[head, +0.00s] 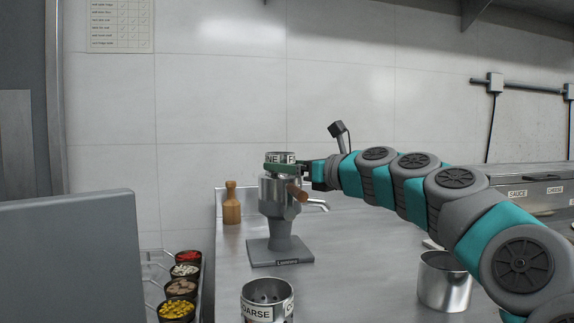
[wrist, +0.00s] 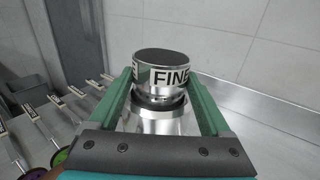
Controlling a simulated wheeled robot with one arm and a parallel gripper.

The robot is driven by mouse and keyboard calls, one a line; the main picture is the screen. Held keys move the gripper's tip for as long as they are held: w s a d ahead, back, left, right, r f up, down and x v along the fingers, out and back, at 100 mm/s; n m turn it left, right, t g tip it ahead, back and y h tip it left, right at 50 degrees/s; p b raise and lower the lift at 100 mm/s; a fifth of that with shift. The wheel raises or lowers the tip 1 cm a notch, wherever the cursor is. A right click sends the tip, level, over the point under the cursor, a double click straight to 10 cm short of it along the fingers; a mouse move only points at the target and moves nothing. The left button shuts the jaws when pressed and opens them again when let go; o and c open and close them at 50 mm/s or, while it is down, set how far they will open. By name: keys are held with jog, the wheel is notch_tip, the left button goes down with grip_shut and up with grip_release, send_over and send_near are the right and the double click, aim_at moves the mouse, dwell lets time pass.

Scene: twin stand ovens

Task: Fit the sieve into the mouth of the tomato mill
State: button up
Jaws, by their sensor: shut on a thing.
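My gripper (head: 284,168) is shut on the silver sieve with the FINE label (head: 279,157), its green fingers along the sieve's two sides. In the wrist view the sieve (wrist: 164,73) is upright between the fingers. The tomato mill (head: 278,195), a grey metal body on a flat base with a wooden-handled crank and a spout, stands directly below. The sieve is over the mill's mouth, and the mill's top (wrist: 163,112) shows under it in the wrist view. The fingers hide the join, so I cannot tell whether the sieve's lower end is inside the mouth.
A second sieve labelled COARSE (head: 267,301) stands at the front of the steel counter (head: 350,250). A metal pot (head: 443,283) is at right, under my arm. A wooden grinder (head: 231,204) stands behind left of the mill. Topping cups (head: 180,287) line the left side.

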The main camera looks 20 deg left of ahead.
jog(key=shift+f+b, duration=0.35)
jog(key=shift+f, duration=0.5)
jog(key=o, duration=1.4)
jog(key=v, duration=0.7)
jog(key=shift+d, duration=0.4)
jog(key=shift+s, duration=0.15)
